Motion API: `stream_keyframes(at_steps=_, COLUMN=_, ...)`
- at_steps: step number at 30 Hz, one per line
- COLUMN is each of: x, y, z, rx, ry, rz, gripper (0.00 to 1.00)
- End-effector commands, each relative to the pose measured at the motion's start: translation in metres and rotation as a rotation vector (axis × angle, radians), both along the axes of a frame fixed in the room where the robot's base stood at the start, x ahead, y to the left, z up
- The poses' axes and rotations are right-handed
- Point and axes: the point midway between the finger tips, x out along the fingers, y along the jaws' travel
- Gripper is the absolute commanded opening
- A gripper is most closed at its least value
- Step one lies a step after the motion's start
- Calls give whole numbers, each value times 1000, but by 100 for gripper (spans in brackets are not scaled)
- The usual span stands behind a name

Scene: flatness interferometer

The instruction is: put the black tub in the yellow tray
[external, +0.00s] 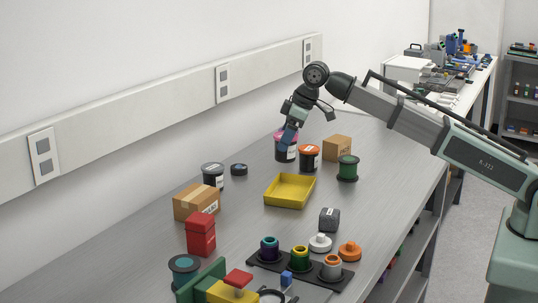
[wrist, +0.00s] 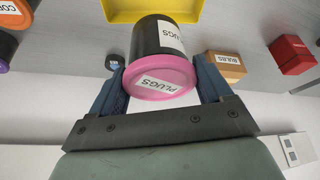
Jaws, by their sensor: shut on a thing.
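A black tub with a pink lid and a white label reading PLUGS (wrist: 150,40) is between my gripper's two fingers in the wrist view. In the external view this tub (external: 285,155) is below my gripper (external: 289,139), near the back of the bench. My gripper (wrist: 162,75) is shut on it from the lid end. I cannot tell whether its base touches the bench. The yellow tray (external: 286,204) is empty on the bench, in front of the tub. Its edge shows at the top of the wrist view (wrist: 203,8).
A black tub with an orange lid (external: 309,157) stands close right of the held tub, with a cardboard box (external: 338,148) and green spool (external: 348,169) beyond. Left are a grey-lidded black tub (external: 213,177), a small black disc (external: 239,169) and another box (external: 196,203).

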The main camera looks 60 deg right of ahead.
Motion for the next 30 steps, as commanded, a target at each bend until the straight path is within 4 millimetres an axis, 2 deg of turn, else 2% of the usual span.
stream_keyframes(at_steps=1, x=-10, y=-1, z=-3, rx=-1, ry=4, rz=-5, gripper=47)
stream_keyframes(at_steps=4, x=-17, y=-4, z=-7, rx=-1, ry=18, rz=-26, gripper=47)
stream_keyframes(at_steps=8, x=-16, y=-4, z=-13, rx=4, ry=30, rz=-49, gripper=47)
stream_keyframes(at_steps=18, x=-17, y=-4, z=-61, rx=4, ry=31, rz=-50, gripper=47)
stream_keyframes(at_steps=26, x=-16, y=-4, z=-79, rx=5, ry=29, rz=-50, gripper=47)
stream_keyframes(at_steps=30, x=-17, y=-4, z=-96, rx=4, ry=30, rz=-50, gripper=47)
